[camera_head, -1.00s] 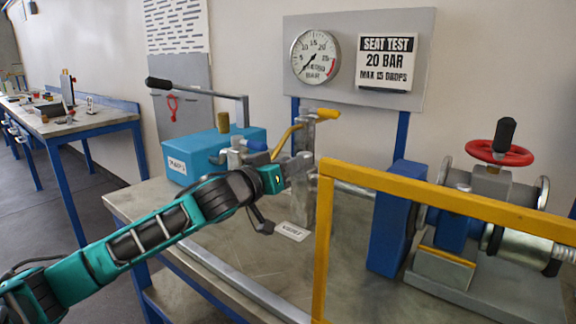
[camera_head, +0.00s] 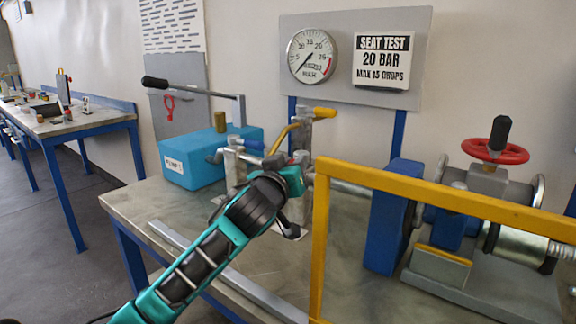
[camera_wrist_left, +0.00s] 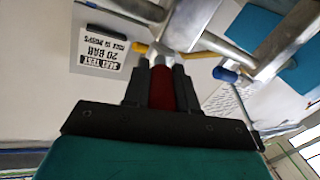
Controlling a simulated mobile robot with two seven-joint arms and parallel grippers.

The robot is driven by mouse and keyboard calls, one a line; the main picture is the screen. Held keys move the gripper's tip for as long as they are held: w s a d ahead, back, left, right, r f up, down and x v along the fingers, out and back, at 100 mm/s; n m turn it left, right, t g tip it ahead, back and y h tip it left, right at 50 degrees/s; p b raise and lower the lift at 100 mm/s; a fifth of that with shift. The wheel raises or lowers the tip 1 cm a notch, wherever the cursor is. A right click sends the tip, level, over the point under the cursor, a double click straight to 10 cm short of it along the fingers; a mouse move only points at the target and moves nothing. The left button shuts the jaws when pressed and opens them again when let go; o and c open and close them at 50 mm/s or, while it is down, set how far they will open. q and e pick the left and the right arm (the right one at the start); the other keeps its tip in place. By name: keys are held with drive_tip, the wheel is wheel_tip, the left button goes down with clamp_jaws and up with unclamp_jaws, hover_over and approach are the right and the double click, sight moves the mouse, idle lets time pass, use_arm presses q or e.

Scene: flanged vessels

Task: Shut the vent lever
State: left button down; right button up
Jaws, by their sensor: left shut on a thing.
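My left gripper (camera_head: 299,168) is at the metal valve post (camera_head: 302,138) near the front of the bench. In the left wrist view my gripper (camera_wrist_left: 160,72) is shut on a red lever grip (camera_wrist_left: 162,90), one dark finger on each side. The grip joins metal fittings beyond the fingertips. I take this red grip as the vent lever; no readable label confirms it. In the head view my wrist hides most of it. A yellow-handled lever (camera_head: 324,113) tops the post, and a blue-tipped handle (camera_head: 253,145) is to its left. My right gripper is not in view.
A yellow guard rail (camera_head: 430,195) stands close to the right of my gripper. A blue box (camera_head: 190,160) and a long black-handled lever (camera_head: 155,83) are at the left. A red handwheel valve (camera_head: 495,152) is at the right. The bench front has bare room.

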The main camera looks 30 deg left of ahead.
use_arm(q)
drive_tip(key=shift+w+d+f+n+g+y+b, duration=0.15)
drive_tip(key=shift+d+n+g+y+b, duration=0.2)
drive_tip(key=shift+n+y, duration=0.45)
drive_tip(key=shift+w+d+r+n+g+y+b, duration=0.1)
drive_tip(key=shift+d+n+g+y+b, duration=0.3)
drive_tip(key=shift+y, duration=0.65)
drive_tip(key=shift+w+d+f+n+g+y+b, duration=0.1)
drive_tip(key=shift+w+d+n+g+y+b, duration=0.1)
drive_tip(key=shift+n+g+y, duration=0.45)
drive_tip(key=shift+y, duration=0.5)
drive_tip(key=c, duration=0.9)
unclamp_jaws()
drive_tip(key=shift+r, duration=0.2)
